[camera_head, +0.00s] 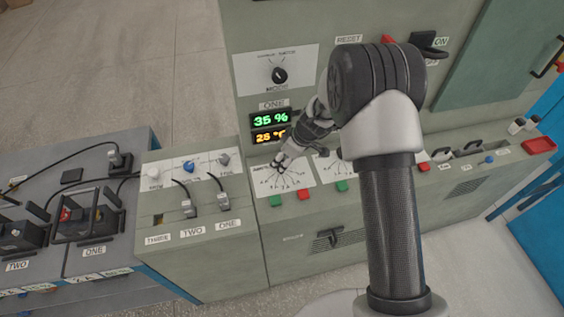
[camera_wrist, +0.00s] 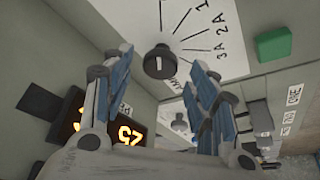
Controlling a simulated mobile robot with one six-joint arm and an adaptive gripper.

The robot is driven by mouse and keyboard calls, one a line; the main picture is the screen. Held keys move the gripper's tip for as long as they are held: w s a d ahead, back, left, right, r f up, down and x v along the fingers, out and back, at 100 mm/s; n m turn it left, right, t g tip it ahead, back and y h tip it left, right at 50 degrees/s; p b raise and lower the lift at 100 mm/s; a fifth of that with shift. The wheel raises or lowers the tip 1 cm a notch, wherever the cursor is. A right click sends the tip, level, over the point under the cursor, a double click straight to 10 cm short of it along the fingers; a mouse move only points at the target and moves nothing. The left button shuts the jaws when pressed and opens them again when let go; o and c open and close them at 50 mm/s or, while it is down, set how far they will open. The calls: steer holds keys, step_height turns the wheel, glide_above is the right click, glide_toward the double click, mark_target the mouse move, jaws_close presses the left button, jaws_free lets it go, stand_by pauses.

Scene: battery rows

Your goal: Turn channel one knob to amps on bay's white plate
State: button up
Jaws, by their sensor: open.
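A white dial plate (camera_head: 292,178) with fanned lines sits on the sloped ledge below the ONE display. In the wrist view this plate (camera_wrist: 230,25) carries 1A, 2A and 3A marks beside radiating lines. A dark round knob (camera_wrist: 160,62) with a pale pointer line stands on it. My gripper (camera_head: 279,160) is at this plate, just over the knob, which it mostly hides in the head view. In the wrist view the fingers are open, one either side of the knob. I cannot tell whether they touch it.
Green (camera_head: 276,201) and red (camera_head: 304,194) buttons sit below the plate. A lit display (camera_head: 270,119) and a selector plate (camera_head: 276,69) are above. A cabinet with ONE, TWO and THREE switches (camera_head: 189,169) stands left. My arm hides part of the ledge to the right.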

steer(key=shift+x, duration=0.9)
steer(key=shift+r, duration=0.1)
steer(key=shift+c, duration=0.2)
steer(key=c, duration=1)
